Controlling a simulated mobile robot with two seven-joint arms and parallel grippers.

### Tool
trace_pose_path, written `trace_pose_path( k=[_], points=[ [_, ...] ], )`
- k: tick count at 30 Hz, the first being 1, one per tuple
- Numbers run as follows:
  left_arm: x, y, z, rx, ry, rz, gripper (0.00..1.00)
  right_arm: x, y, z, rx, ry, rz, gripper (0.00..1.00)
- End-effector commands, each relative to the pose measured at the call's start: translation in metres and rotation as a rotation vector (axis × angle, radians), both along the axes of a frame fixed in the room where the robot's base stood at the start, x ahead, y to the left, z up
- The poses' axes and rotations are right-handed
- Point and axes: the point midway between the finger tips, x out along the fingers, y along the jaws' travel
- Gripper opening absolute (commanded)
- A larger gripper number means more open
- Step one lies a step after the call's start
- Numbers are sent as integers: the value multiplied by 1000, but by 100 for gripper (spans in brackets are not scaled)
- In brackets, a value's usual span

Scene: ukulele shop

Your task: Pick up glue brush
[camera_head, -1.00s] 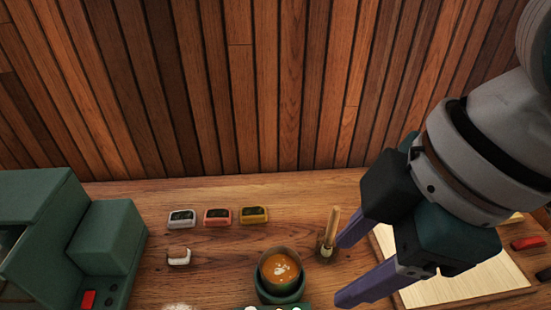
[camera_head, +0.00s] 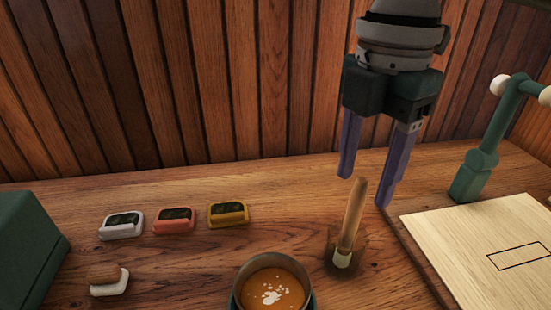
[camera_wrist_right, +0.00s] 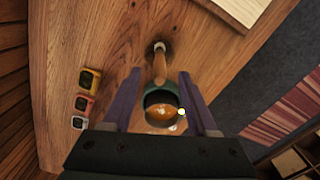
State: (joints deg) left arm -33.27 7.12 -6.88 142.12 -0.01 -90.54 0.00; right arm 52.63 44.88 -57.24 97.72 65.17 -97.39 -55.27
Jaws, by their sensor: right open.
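The glue brush (camera_head: 354,212) stands nearly upright, tilted slightly, its wooden handle up and its pale lower end in a small brownish round holder (camera_head: 361,260) on the wooden counter. It also shows in the right wrist view (camera_wrist_right: 159,66), between the lines of the fingers. My right gripper (camera_head: 366,190) is open and points down, with its purple fingers around or just behind the top of the handle; the exact depth is hard to tell. In the right wrist view, the gripper (camera_wrist_right: 159,74) holds nothing. My left gripper is not in view.
White (camera_head: 121,225), orange (camera_head: 174,220) and yellow (camera_head: 228,214) small devices sit farther left. A pale board (camera_head: 455,235) and a green jointed stand (camera_head: 478,168) are at right. The plank wall is behind.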

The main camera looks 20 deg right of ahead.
Motion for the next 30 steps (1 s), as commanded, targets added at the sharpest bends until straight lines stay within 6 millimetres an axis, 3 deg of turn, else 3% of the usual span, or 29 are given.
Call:
trace_pose_path(
  k=[10, 19, 30],
  points=[
    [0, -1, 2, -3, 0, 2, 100, -1, 3, -48, 0, 0, 0, 59],
    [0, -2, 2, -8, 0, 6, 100, -1, 3, -53, 0, -2, 1, 58],
    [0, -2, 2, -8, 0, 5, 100, -1, 3, -53, 0, -2, 1, 16]
  ],
)
